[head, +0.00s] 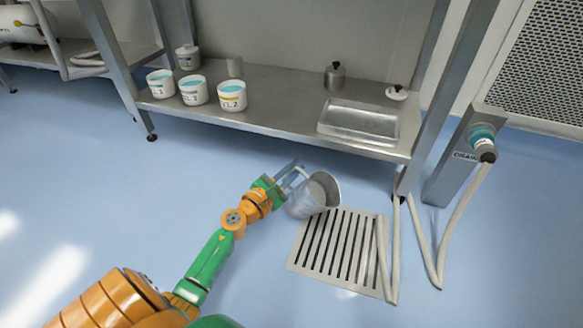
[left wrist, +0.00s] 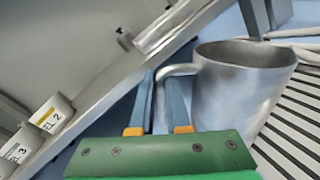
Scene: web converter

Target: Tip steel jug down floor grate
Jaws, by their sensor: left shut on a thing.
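The steel jug (head: 309,196) is tilted in the head view, its mouth toward the right, over the back left corner of the floor grate (head: 335,250). My left gripper (head: 292,172) is shut on the jug's handle at the jug's left side. In the left wrist view the jug (left wrist: 235,95) stands right of the blue fingers of my left gripper (left wrist: 160,105), and the handle passes between them. The grate's slots (left wrist: 295,125) show beyond the jug. I cannot see whether anything is in the jug. My right gripper is not in view.
A steel bench shelf (head: 275,100) runs behind the grate, with several white labelled tubs (head: 232,96) and a shallow tray (head: 360,122). A hose (head: 438,250) hangs from the drain post (head: 460,160) and crosses the grate's right side. The blue floor at left is clear.

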